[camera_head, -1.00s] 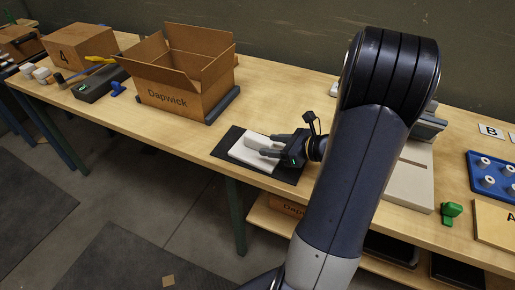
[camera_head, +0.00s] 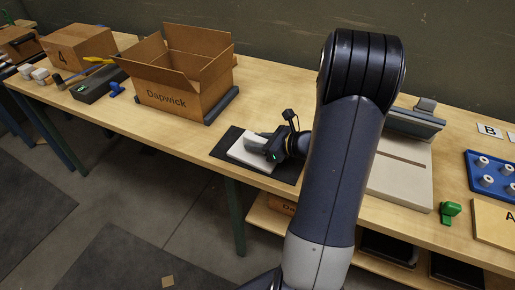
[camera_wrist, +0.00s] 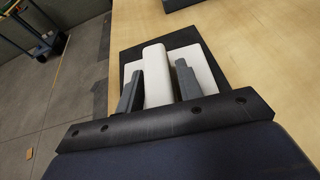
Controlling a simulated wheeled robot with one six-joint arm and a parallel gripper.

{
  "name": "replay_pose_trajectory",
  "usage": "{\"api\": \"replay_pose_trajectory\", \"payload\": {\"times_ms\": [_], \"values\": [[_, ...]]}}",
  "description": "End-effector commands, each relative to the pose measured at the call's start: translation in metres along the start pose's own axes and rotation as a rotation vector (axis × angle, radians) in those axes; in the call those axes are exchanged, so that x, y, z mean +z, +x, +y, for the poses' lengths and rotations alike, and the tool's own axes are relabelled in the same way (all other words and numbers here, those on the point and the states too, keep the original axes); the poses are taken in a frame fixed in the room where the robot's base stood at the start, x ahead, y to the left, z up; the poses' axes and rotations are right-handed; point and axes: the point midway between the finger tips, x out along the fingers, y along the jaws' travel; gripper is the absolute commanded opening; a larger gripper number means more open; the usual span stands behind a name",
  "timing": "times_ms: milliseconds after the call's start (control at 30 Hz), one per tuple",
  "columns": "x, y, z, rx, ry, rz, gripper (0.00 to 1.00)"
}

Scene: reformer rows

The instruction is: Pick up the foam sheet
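The foam sheet (camera_head: 236,151) is white and lies on a black mat (camera_head: 286,174) near the front edge of the bench. My gripper (camera_head: 258,143) is low over it, coming from the right. In the wrist view the foam sheet (camera_wrist: 205,62) shows a raised white ridge between the two grey fingers of my gripper (camera_wrist: 158,82). The fingers stand close on both sides of the ridge. I cannot tell whether both touch it. The part of the sheet under the gripper is hidden.
An open box marked Dapwick (camera_head: 170,97) stands behind and left of the mat. A beige board (camera_head: 402,185), a green item (camera_head: 450,211) and a blue tray (camera_head: 478,192) are on the right. The bench between box and mat is clear.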

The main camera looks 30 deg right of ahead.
Motion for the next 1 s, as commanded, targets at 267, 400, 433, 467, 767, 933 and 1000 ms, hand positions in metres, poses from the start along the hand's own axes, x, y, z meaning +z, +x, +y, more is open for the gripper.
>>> {"api": "replay_pose_trajectory", "payload": {"times_ms": [267,400,433,467,767,933,1000], "values": [[0.000,0.000,0.000,0.000,0.000,0.000,0.11],[0.000,0.000,0.000,0.000,0.000,0.000,0.01],[0.000,0.000,0.000,0.000,0.000,0.000,0.01],[0.000,0.000,0.000,0.000,0.000,0.000,0.01],[0.013,-0.006,0.000,-0.001,-0.004,-0.001,0.01],[0.043,-0.018,0.000,-0.001,-0.008,-0.002,0.01],[0.055,-0.023,0.000,-0.002,-0.006,-0.002,0.01]]}}
